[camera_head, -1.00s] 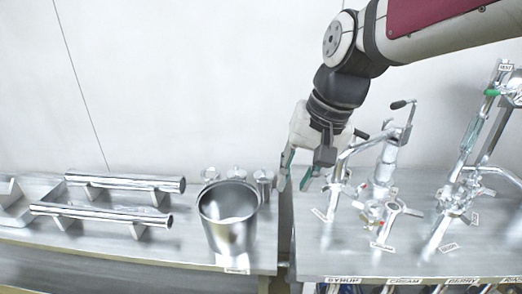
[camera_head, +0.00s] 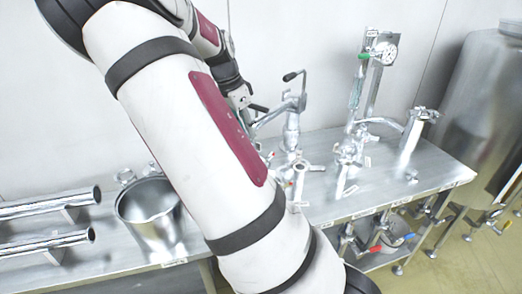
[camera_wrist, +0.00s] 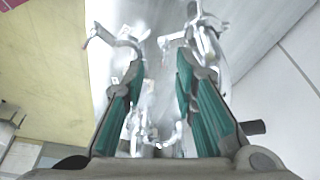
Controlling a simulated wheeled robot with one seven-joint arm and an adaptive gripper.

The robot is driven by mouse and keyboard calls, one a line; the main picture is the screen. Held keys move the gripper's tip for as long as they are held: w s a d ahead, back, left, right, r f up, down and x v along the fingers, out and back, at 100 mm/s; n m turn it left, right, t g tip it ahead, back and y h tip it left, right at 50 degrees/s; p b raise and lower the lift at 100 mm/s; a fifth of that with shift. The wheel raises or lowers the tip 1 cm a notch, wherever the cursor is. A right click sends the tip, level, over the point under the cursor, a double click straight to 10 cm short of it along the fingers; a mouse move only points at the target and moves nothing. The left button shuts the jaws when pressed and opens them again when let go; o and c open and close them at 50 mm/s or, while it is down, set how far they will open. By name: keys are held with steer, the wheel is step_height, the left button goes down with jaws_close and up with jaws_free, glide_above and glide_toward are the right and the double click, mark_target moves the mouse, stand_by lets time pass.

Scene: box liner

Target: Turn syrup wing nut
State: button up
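In the wrist view my gripper (camera_wrist: 158,66) has its two green-padded fingers spread apart, with nothing clearly gripped. Blurred shiny metal fittings show around and between the fingers: a curved fitting (camera_wrist: 125,42) by the left fingertip, a taller pipe fitting (camera_wrist: 205,42) by the right one, and bright small parts (camera_wrist: 155,130) between the fingers. I cannot tell which of these is the syrup wing nut. In the head view my arm covers the syrup station and my fingertips; only the gripper's upper part shows beside the bent pipe (camera_head: 268,118).
A steel bucket (camera_head: 150,213) and two horizontal tubes (camera_head: 48,236) stand on the left bench. Upright pipe fittings and a gauge (camera_head: 384,53) stand on the right steel table (camera_head: 425,170). A large tank (camera_head: 485,110) is at far right. Valves with coloured handles sit below the table.

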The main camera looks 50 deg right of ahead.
steer(key=shift+m+h, duration=0.5)
steer(key=shift+h, duration=0.1)
steer(key=x, duration=0.4)
steer(key=d+p+x, duration=0.1)
steer(key=x, duration=0.4)
steer(key=d+p+x, duration=0.1)
steer(key=x, duration=0.4)
steer(key=shift+r, duration=0.35)
jaws_close()
